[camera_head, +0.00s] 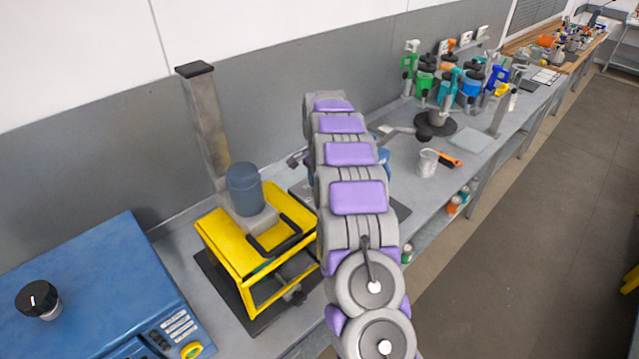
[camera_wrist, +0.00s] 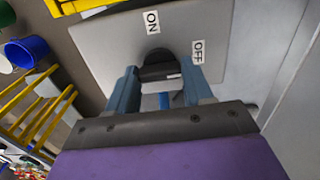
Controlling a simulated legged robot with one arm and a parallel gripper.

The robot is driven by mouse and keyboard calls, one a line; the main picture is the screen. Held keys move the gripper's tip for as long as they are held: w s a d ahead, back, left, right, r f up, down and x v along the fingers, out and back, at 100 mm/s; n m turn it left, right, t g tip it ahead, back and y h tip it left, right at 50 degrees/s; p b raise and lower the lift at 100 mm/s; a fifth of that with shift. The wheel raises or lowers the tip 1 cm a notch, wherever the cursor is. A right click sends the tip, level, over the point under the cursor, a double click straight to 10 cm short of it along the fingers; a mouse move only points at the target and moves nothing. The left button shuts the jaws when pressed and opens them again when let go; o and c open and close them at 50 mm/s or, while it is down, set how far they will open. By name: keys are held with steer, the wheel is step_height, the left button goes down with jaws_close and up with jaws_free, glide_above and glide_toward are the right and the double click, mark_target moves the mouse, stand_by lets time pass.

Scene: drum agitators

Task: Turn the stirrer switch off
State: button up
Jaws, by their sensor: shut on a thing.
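The stirrer switch is a black rotary knob (camera_wrist: 157,56) on a grey panel (camera_wrist: 105,50) in the wrist view. An ON label (camera_wrist: 152,22) sits above it and an OFF label (camera_wrist: 197,52) to its right. My gripper (camera_wrist: 160,74) has one blue finger on each side of the knob's black grip bar and is shut on it. A small white mark shows near the right end of the bar; its exact pointing is hard to tell. In the head view my own arm hides the gripper and the switch.
In the head view a yellow-framed agitator (camera_head: 228,238) stands left of my arm, beside a blue box (camera_head: 90,275) with a black knob. The floor (camera_head: 500,260) at right is clear.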

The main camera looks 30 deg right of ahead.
steer(key=shift+w+r, duration=0.1)
steer(key=shift+r, duration=0.05)
stand_by(0.3)
steer(key=o, duration=1)
steer(key=shift+o, duration=0.2)
step_height(320, 180, up, 17)
steer(key=p, duration=0.2)
stand_by(0.4)
